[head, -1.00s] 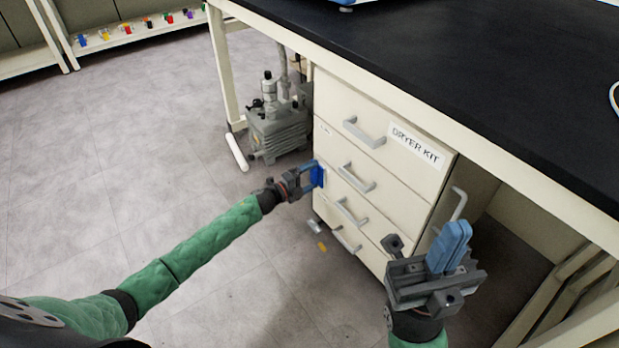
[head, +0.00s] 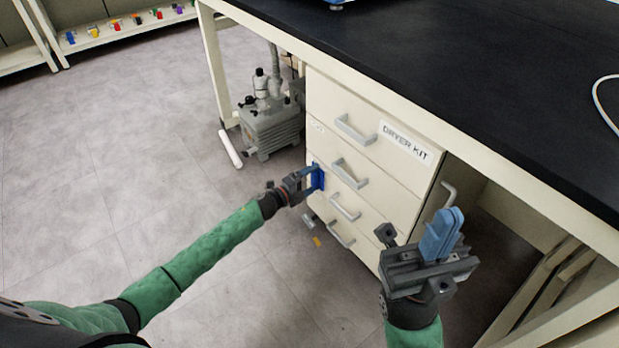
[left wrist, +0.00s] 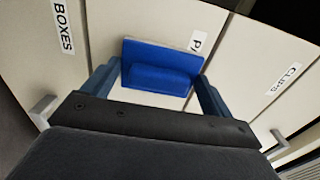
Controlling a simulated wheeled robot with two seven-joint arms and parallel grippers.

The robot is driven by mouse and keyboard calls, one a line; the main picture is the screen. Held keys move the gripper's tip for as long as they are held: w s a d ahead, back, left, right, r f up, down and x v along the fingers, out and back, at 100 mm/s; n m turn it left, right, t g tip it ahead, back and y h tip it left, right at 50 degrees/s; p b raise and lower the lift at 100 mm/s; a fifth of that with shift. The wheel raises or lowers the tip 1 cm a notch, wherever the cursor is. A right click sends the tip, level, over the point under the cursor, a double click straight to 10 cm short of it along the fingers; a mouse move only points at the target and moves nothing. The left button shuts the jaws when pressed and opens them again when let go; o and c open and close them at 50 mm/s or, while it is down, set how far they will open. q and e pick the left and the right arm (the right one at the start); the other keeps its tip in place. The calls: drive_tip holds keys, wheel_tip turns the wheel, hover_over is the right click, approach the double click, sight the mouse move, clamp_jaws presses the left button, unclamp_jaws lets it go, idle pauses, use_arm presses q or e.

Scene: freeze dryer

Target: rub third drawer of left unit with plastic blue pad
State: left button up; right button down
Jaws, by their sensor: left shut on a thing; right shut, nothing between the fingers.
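The blue plastic pad (head: 318,178) is in my left gripper (head: 312,180), which is shut on it. In the left wrist view the pad (left wrist: 160,68) sits between the two fingers, flat against or very close to a cream drawer front; I cannot tell if it touches. The drawer unit (head: 375,165) has several stacked drawers with grey handles. The pad is at the left edge of its front, around the third drawer (head: 326,196) from the top. My right gripper (head: 440,235) is shut and empty, raised in front of the unit's right side.
A black-topped bench (head: 450,85) overhangs the unit. A grey vacuum pump (head: 268,118) stands on the floor left of the unit. A small orange piece (head: 316,241) lies on the floor near the unit. The floor at left is clear.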

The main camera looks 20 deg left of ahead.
use_arm(q)
drive_tip(key=shift+w, duration=0.15)
drive_tip(key=shift+w+a+r, duration=0.2)
drive_tip(key=shift+w+a, duration=1.1)
drive_tip(key=shift+a, duration=0.2)
drive_tip(key=shift+v, duration=0.85)
drive_tip(key=shift+p+v, duration=0.4)
drive_tip(key=shift+v, duration=1.7)
drive_tip(key=shift+f, duration=0.2)
drive_tip(key=shift+s, duration=0.1)
drive_tip(key=shift+p+v, duration=0.3)
drive_tip(key=shift+v, duration=1.15)
